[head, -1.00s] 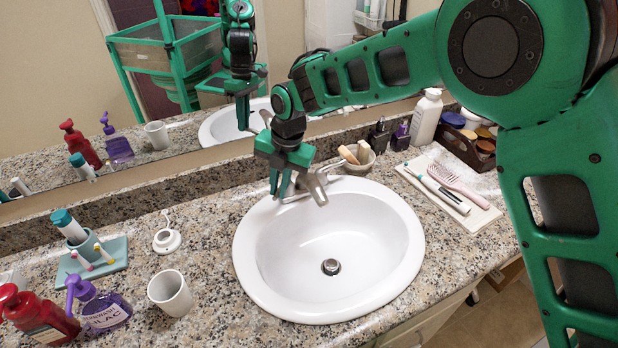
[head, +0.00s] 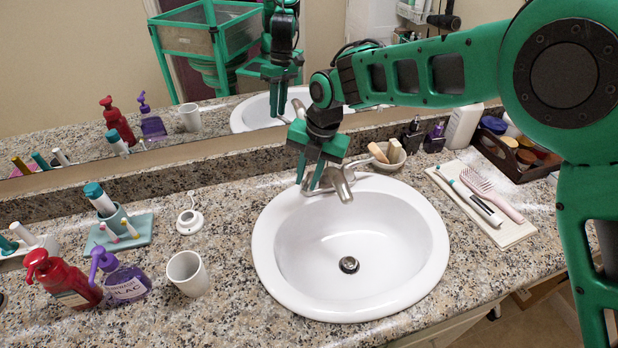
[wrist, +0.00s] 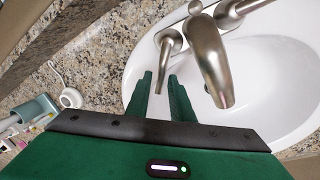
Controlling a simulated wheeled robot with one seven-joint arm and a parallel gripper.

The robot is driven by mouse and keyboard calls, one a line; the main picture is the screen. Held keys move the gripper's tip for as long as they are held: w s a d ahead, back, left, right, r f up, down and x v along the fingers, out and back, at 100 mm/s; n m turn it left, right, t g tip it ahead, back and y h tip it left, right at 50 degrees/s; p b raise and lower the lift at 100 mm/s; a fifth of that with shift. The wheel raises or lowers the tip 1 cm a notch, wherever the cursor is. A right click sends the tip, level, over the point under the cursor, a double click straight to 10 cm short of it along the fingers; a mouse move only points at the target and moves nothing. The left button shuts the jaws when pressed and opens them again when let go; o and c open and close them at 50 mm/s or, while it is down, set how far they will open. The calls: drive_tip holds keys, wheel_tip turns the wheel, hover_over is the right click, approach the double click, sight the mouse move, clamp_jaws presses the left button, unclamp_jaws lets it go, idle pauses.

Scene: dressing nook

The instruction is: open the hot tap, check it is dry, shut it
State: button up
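The brushed-metal tap has a spout (head: 341,184) over the back of the white sink (head: 268,250); the spout also shows in the wrist view (wrist: 209,62). Its left lever handle, which I take as the hot tap (wrist: 169,43), points towards my gripper (wrist: 160,88). My gripper (head: 309,178) is open, fingers pointing down at the left side of the tap. In the wrist view the lever's end appears between the two fingers; I cannot tell whether they touch it. In the head view my gripper hides most of that lever. No water shows at the spout, and the bowl looks empty.
A white cup (head: 187,273), purple soap bottle (head: 122,280) and red pump bottle (head: 66,281) stand left of the sink. A small bowl (head: 391,157) sits behind it. A tray with a hairbrush (head: 490,194) lies right. The mirror (head: 80,70) stands close behind.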

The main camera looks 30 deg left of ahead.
drive_tip(key=shift+o, duration=0.2)
drive_tip(key=shift+s+f, duration=0.15)
drive_tip(key=shift+d, duration=0.1)
drive_tip(key=v, duration=1)
drive_tip(key=shift+r, duration=0.4)
drive_tip(key=shift+c, duration=0.6)
